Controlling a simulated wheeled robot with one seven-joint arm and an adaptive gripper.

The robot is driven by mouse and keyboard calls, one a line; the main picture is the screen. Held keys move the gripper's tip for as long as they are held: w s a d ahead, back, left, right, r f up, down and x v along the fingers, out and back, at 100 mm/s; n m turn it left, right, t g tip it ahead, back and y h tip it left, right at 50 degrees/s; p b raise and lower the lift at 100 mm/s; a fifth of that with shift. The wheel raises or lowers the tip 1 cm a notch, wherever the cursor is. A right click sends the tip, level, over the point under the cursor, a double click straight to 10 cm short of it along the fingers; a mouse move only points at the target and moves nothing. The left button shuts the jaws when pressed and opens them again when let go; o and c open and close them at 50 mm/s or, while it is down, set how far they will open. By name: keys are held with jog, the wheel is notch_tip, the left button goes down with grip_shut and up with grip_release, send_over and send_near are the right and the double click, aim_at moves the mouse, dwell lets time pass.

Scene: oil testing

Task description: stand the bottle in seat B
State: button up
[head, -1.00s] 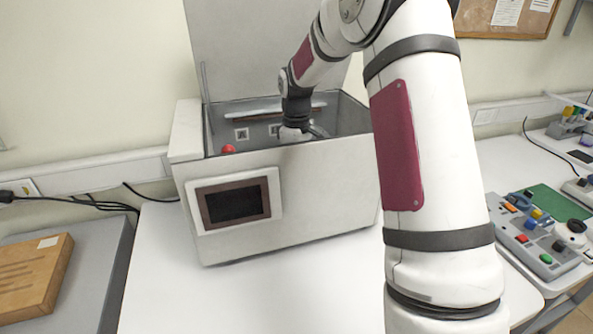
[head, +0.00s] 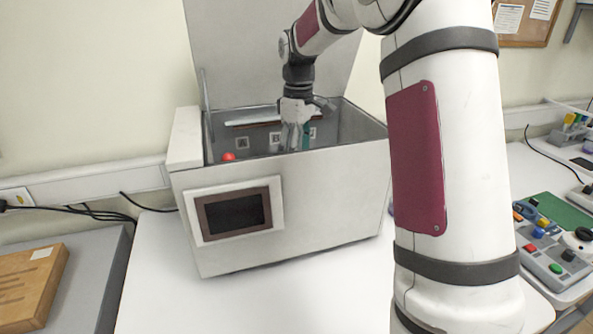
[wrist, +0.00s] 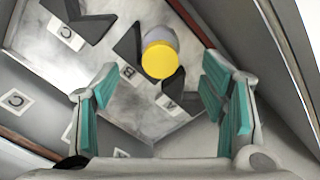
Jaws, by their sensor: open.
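The bottle (wrist: 159,60) has a yellow cap and a pale grey body. In the wrist view it appears upright inside the box, between dark wedges and beside the floor label B (wrist: 127,72). Its base is partly hidden under the cap. My gripper (wrist: 159,66) is open above it, with teal-padded fingers spread wide on both sides and clear of the cap. In the head view my gripper (head: 294,140) hangs inside the open box, its tips near the front wall's top edge. The bottle is hidden there by that wall.
The grey box (head: 330,185) has high walls and a raised lid (head: 260,50). Floor labels C (wrist: 65,32) and A (wrist: 170,104) flank B. A red knob (head: 228,156) shows inside at the left. A wooden block (head: 30,280) lies far left.

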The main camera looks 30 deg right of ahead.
jog(key=shift+r, duration=1.85)
